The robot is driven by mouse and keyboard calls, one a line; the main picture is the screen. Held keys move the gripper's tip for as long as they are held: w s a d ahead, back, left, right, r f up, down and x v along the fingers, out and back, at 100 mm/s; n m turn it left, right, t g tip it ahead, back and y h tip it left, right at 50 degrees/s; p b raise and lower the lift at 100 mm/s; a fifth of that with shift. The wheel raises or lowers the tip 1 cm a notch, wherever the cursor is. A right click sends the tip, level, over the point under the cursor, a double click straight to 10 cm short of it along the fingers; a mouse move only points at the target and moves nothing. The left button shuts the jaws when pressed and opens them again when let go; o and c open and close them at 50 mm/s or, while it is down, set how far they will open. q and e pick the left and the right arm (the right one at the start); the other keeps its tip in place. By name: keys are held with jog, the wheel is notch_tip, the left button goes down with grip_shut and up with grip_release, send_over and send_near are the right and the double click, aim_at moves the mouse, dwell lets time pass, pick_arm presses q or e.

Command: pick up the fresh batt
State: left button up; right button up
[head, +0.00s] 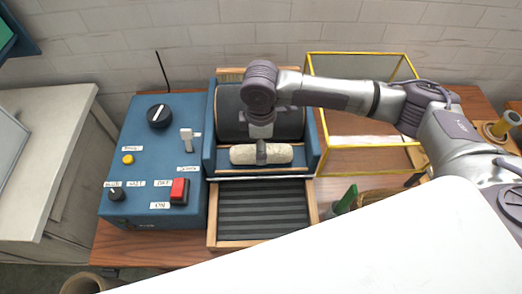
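The fresh batt looks to be the cream, speckled roll (240,154) lying crosswise in front of the dark drum of the blue machine, in the head view. My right gripper (262,153) reaches down from above onto the middle of the roll. One dark finger shows against the roll's near side. The far finger is hidden, so I cannot tell whether the gripper is closed on the roll or only around it. The roll looks level and low over the machine's ledge. My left gripper is not in view.
The blue machine (135,140) has a knob, a lever and a red switch on its left panel. A ridged black tray (262,212) lies in front of the roll. A yellow-edged glass case (365,160) stands to the right, behind my arm. A grey counter (40,150) is at left.

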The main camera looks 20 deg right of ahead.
notch_tip(320, 180, down, 2)
jog(key=shift+s+d+f, duration=0.1)
jog(key=shift+f, duration=0.35)
jog(key=c, duration=1)
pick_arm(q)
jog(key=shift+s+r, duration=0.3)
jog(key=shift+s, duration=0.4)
pick_arm(e)
jog(key=shift+r, duration=0.1)
